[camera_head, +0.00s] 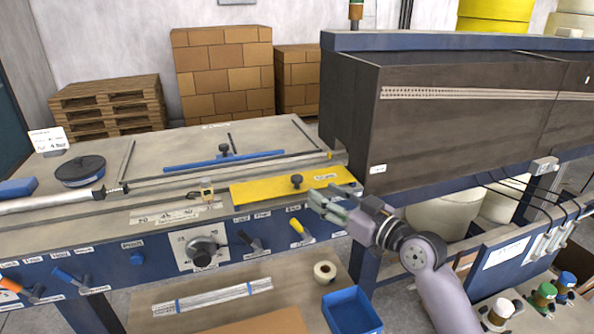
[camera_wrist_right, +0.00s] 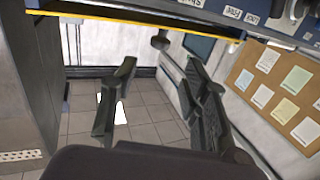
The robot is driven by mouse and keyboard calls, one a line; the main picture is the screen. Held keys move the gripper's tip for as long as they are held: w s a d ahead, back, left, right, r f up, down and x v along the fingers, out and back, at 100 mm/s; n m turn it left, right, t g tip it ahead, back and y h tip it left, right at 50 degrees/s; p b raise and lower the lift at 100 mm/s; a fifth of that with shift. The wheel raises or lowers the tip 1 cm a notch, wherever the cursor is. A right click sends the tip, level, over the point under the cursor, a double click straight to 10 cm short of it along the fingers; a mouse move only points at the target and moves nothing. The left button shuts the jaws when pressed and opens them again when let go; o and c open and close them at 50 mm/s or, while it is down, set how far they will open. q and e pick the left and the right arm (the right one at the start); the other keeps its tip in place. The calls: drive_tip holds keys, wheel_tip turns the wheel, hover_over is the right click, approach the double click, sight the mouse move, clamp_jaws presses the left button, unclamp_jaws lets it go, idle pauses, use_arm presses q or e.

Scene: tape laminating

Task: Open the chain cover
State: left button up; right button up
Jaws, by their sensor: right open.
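The chain cover appears to be the yellow flat plate (camera_head: 262,191) with a dark knob (camera_head: 297,181) on top, lying level on the machine's worktop in the head view. My right gripper (camera_head: 323,205) is open and empty, near the plate's right front edge and a little to the right of the knob. In the right wrist view, the two fingers (camera_wrist_right: 160,78) are apart with only floor between them. A yellow edge (camera_wrist_right: 140,19) and a dark knob (camera_wrist_right: 160,40) show beyond the fingertips. My left gripper is not in view.
The tall dark cabinet (camera_head: 460,125) stands right behind my right gripper. The front panel has a dial (camera_head: 202,248) and several levers below the plate. A blue bin (camera_head: 350,311) and a tape roll (camera_head: 325,271) are lower down. Another blue bar (camera_head: 222,161) lies behind the plate.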

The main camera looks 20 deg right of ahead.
sight(301, 179)
drive_tip(key=p+x, duration=0.2)
drive_tip(key=x, duration=0.7)
drive_tip(key=shift+w+a, duration=0.1)
drive_tip(key=shift+w, duration=0.2)
drive_tip(key=shift+w+a, duration=0.1)
drive_tip(key=shift+w, duration=0.3)
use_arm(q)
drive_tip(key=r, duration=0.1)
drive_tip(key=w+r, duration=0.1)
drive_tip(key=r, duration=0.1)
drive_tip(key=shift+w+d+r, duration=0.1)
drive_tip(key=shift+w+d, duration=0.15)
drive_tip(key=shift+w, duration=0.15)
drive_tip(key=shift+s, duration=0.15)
use_arm(e)
drive_tip(key=shift+c, duration=0.4)
clamp_jaws()
